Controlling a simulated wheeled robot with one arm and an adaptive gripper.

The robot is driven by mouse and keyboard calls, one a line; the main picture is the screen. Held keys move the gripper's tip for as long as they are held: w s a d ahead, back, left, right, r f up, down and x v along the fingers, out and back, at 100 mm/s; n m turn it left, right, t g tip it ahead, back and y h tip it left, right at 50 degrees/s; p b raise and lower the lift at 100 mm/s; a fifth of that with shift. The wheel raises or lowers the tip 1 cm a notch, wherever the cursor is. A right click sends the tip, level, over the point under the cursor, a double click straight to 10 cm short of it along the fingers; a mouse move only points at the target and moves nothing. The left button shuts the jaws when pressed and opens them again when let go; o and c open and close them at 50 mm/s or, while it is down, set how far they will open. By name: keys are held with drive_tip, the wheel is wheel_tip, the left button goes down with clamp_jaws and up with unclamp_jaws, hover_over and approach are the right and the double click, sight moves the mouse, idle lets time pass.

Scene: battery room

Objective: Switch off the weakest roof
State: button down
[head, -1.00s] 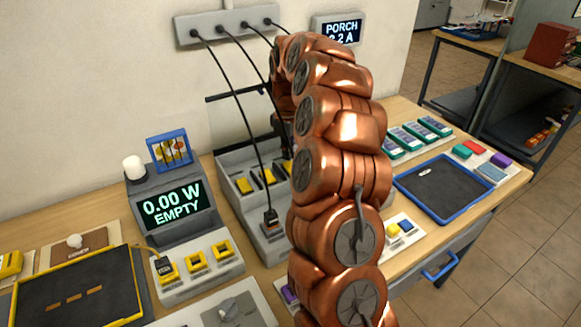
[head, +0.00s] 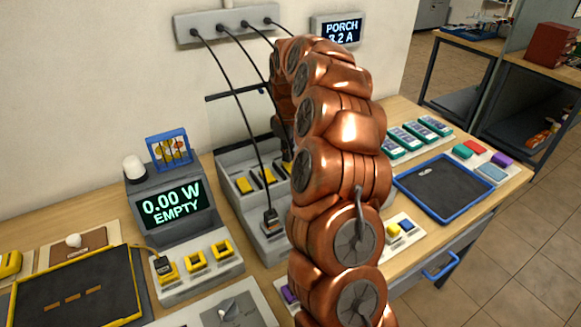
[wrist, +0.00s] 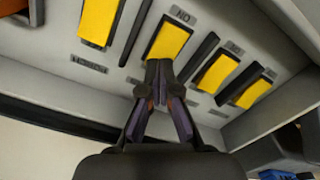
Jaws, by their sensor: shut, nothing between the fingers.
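In the wrist view my gripper (wrist: 161,78) is shut and empty. Its fingertips are at the lower end of a yellow rocker switch (wrist: 168,38); I cannot tell whether they touch it. Another yellow switch (wrist: 99,20) is to the left, and two more (wrist: 216,73) (wrist: 254,92) are to the right, in a grey panel (wrist: 120,82). The small labels are upside down and hard to read. In the head view the grey switch unit (head: 237,162) shows some yellow switches (head: 245,185); my copper arm hides the rest and my gripper. A wall display (head: 340,32) reads PORCH with an amp value, its first digit partly covered.
A grey meter (head: 170,207) reads 0.00 W EMPTY. A yellow-rimmed tray (head: 78,292) is at left, a blue-rimmed tray (head: 443,187) at right. Green modules (head: 420,132) stand behind the blue tray.

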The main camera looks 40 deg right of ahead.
drive_tip(key=shift+f+b, duration=0.3)
drive_tip(key=shift+f, duration=0.4)
idle(0.5)
drive_tip(key=shift+r, duration=0.15)
drive_tip(key=shift+r+p, duration=0.75)
drive_tip(key=shift+r, duration=2.6)
